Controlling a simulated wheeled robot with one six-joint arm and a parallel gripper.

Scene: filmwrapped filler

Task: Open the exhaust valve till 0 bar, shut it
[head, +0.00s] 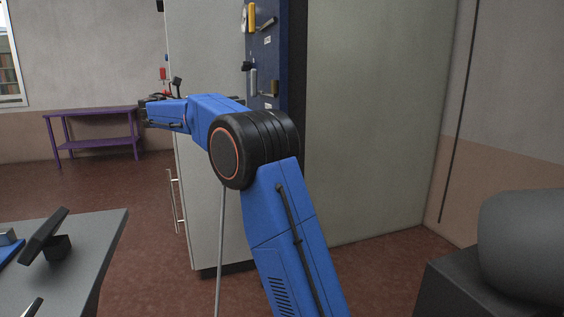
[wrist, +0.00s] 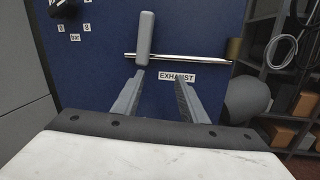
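In the wrist view a grey lever handle (wrist: 146,35) stands upright across a silver horizontal pipe (wrist: 195,58) on a blue panel (wrist: 105,65). A white EXHAUST label (wrist: 177,76) sits just below the pipe. My gripper (wrist: 160,80) is open and empty, its two fingers apart in front of the label. The left fingertip appears just under the handle's lower end; I cannot tell whether they touch. In the head view my gripper (head: 145,112) reaches left past the cabinet, too small to read.
A tall pale cabinet (head: 372,120) stands close behind my arm. A purple table (head: 95,112) is at the back left, and a grey desk (head: 85,245) at front left. In the wrist view, shelves (wrist: 262,70) with a coiled cable and boxes stand right of the panel.

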